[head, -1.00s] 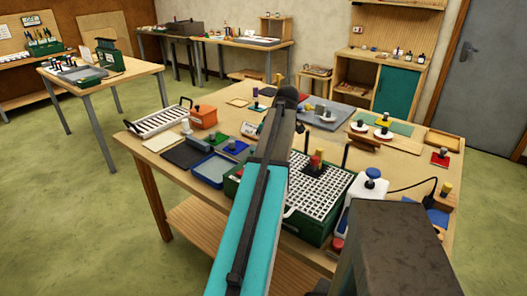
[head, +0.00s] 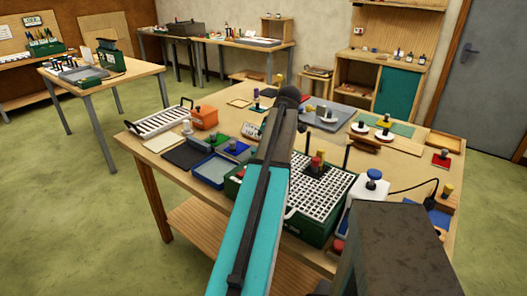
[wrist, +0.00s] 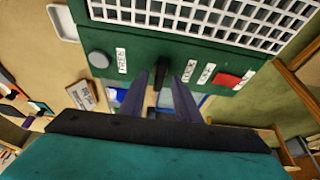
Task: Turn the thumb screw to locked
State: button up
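The green box with a white grid top (head: 300,205) stands at the front of the table. Its green front wall (wrist: 140,35) fills the upper part of the wrist view. A black thumb screw (wrist: 159,78) sticks out of this wall, between a FREE label (wrist: 121,60) on the left and small white labels, hard to read, on the right. My gripper (wrist: 161,90) has one finger on each side of the screw, with a narrow gap visible. Contact is unclear. In the head view my arm hides the gripper and the screw.
A grey round knob (wrist: 98,60) and a red switch (wrist: 228,80) sit on the same wall.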

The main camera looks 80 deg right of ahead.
jog(key=shift+s+a+r, duration=0.1)
jog(key=shift+s+r, duration=0.25)
jog(key=shift+r, duration=0.2)
jog(key=b+v, duration=0.3)
jog(key=v, duration=0.9)
jog(key=shift+r, duration=0.3)
jog(key=shift+a, duration=0.1)
